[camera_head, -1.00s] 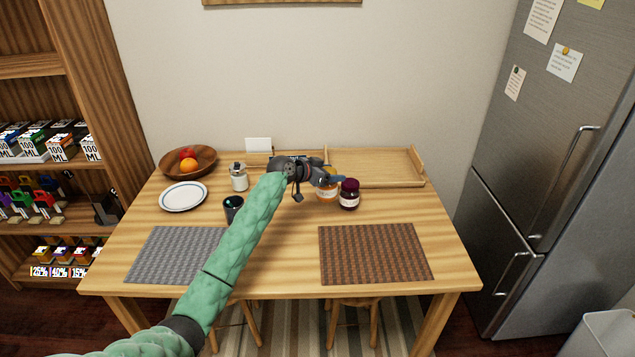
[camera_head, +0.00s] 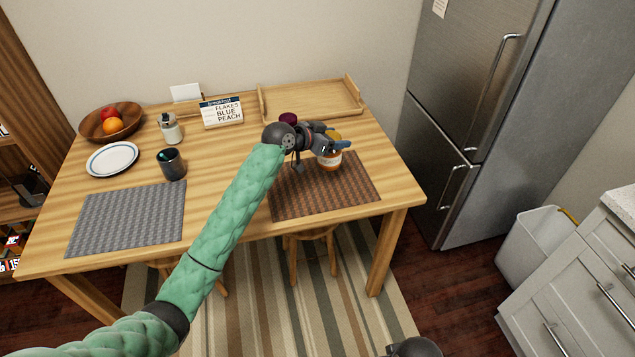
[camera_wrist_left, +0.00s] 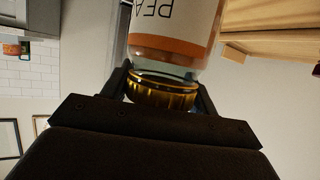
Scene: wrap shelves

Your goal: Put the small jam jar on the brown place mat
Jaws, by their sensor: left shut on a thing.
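My left gripper (camera_head: 322,143) is shut on the gold lid of a jam jar (camera_head: 330,161) with an orange and white label. In the left wrist view the jar (camera_wrist_left: 172,48) sits between the fingers, its label reading "PEA" before the picture edge cuts it off. The jar is over the far right part of the brown place mat (camera_head: 350,190); I cannot tell whether it touches. A second, dark purple jar (camera_head: 288,118) stands behind my left wrist, mostly hidden. My right gripper is not clearly visible.
A sign (camera_head: 222,112) reads Breakfast, Flakes, Blue, Peach. A wooden tray (camera_head: 310,97) lies at the back. A sugar jar (camera_head: 170,128), dark cup (camera_head: 172,164), plate (camera_head: 112,159), fruit bowl (camera_head: 110,122) and grey mat (camera_head: 128,215) are at left. The brown mat's near part is bare.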

